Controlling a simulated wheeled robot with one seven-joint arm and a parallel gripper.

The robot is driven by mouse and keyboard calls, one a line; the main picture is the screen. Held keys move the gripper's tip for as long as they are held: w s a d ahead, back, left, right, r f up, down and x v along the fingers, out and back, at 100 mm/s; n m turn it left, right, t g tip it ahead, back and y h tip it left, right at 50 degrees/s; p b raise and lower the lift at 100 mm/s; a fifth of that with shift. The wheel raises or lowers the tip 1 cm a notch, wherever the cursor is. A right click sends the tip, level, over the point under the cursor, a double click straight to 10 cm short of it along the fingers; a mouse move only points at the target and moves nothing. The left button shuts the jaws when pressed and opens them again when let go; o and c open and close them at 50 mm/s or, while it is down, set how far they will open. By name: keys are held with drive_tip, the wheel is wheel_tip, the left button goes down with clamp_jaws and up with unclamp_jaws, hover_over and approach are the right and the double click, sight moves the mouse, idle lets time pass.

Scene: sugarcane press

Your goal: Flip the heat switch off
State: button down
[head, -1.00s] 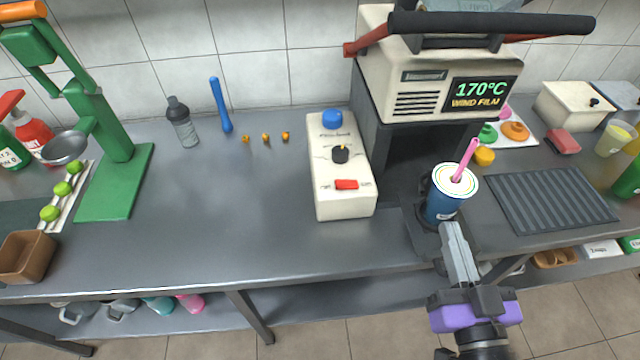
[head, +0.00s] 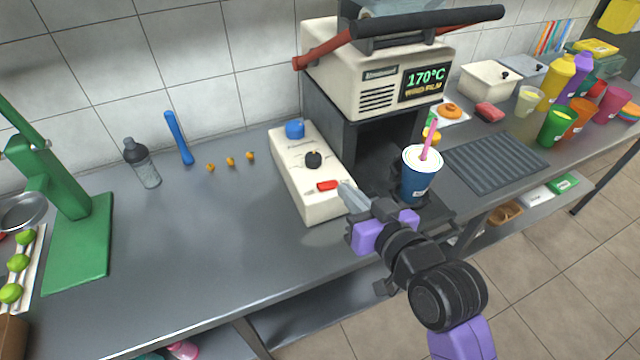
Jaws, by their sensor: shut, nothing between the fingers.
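The heat switch is a red rocker (head: 327,185) at the front end of the top of a cream control box (head: 309,205). A black knob (head: 313,160) and a blue button (head: 294,129) sit behind it on the same box. My gripper (head: 345,188) is shut and empty. Its fingertips are at the right side of the box, just right of the red switch. I cannot tell whether they touch it. The sealing machine's display (head: 425,82) reads 170°C WIND FILM.
A blue cup with a pink straw (head: 418,180) stands close to the right of my gripper, in front of the sealing machine (head: 350,75). A ribbed dark mat (head: 495,160) lies further right.

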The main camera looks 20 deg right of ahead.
drive_tip(key=shift+w, duration=0.1)
drive_tip(key=p, duration=0.1)
hover_over(323, 194)
drive_tip(key=shift+d+f, duration=0.15)
drive_tip(key=shift+f, duration=0.4)
drive_tip(key=shift+d+f, duration=0.15)
drive_tip(key=shift+f, duration=0.35)
drive_tip(key=f, duration=0.3)
drive_tip(key=shift+a+f, duration=0.15)
drive_tip(key=shift+a, duration=0.1)
drive_tip(key=shift+a+f, duration=0.1)
drive_tip(key=shift+f, duration=0.35)
